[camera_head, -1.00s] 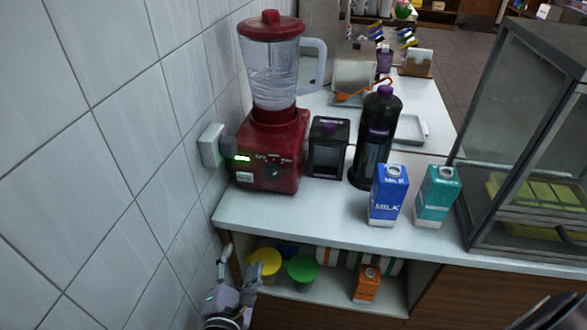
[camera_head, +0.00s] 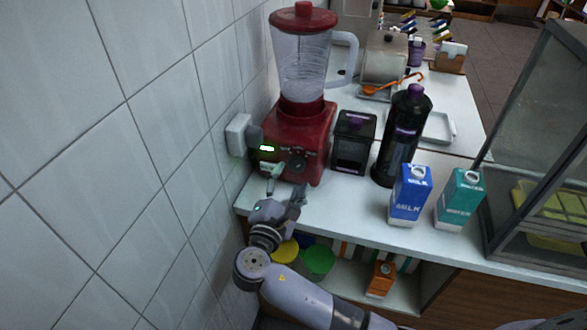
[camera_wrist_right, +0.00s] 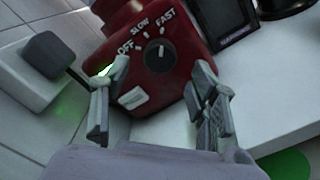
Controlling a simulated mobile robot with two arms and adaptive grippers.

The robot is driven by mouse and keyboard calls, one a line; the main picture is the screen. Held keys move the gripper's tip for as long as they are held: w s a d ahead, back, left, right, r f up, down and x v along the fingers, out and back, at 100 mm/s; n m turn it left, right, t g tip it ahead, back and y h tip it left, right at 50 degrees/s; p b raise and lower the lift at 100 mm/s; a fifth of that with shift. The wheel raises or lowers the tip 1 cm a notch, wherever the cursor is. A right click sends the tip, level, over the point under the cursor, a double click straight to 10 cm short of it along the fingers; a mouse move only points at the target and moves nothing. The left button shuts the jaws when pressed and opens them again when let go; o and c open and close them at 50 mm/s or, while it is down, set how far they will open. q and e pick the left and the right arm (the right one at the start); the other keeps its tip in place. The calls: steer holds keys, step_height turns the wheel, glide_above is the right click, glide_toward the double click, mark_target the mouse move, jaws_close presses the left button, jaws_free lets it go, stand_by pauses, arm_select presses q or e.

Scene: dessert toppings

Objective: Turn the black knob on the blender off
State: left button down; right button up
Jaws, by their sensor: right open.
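The red blender (camera_head: 298,135) stands on the counter beside the tiled wall, with its clear jar and red lid on. Its black knob (camera_wrist_right: 158,56) shows in the right wrist view, with OFF, SLOW and FAST labels around it. The knob's white mark points up, roughly toward FAST. My right gripper (camera_head: 286,172) is open in front of the blender's control face. In the right wrist view its fingers (camera_wrist_right: 163,78) stand on either side of the knob, apart from it. My left gripper is not in view.
A wall socket box (camera_head: 238,135) with a plug is left of the blender. A dark container (camera_head: 353,142), a black bottle (camera_head: 402,135), a blue milk carton (camera_head: 410,195) and a teal carton (camera_head: 459,200) stand to the right. A glass case (camera_head: 545,120) stands farther right.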

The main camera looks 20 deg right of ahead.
mark_target(295, 168)
steer(key=shift+x, duration=1.85)
steer(key=shift+c, duration=0.5)
steer(key=c, duration=1.1)
